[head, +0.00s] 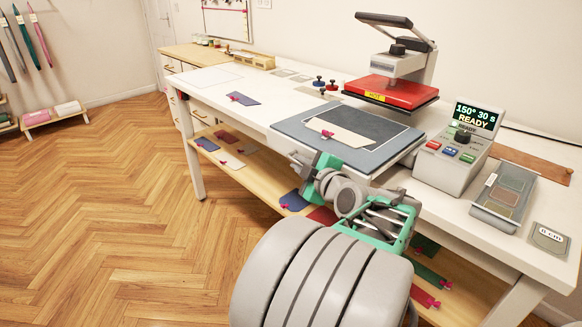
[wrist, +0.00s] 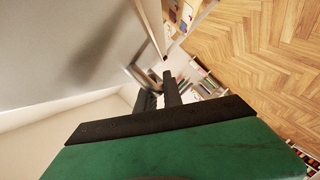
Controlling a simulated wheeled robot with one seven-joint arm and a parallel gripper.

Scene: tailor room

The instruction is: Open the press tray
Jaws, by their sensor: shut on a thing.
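The press tray (head: 290,125) is a grey plate with a dark pad (head: 375,127); it lies forward of the press and reaches the table's front edge. A cream cloth piece with a pink clip (head: 338,133) lies on the pad. The heat press's red platen (head: 400,92), with a yellow label, is raised behind the tray. My gripper (head: 303,160) is at the tray's front edge, shut on what appears to be its handle; the grip is mostly hidden. In the wrist view, my dark fingers (wrist: 160,95) are close together beside a broad grey surface.
A control box (head: 455,150) reading "150° 30 s READY" stands right of the tray. A grey sample holder (head: 505,192) lies farther right. A blue clipped cloth (head: 243,98) lies left on the white table. The lower shelf (head: 235,168) holds several cloths. The floor at left is clear.

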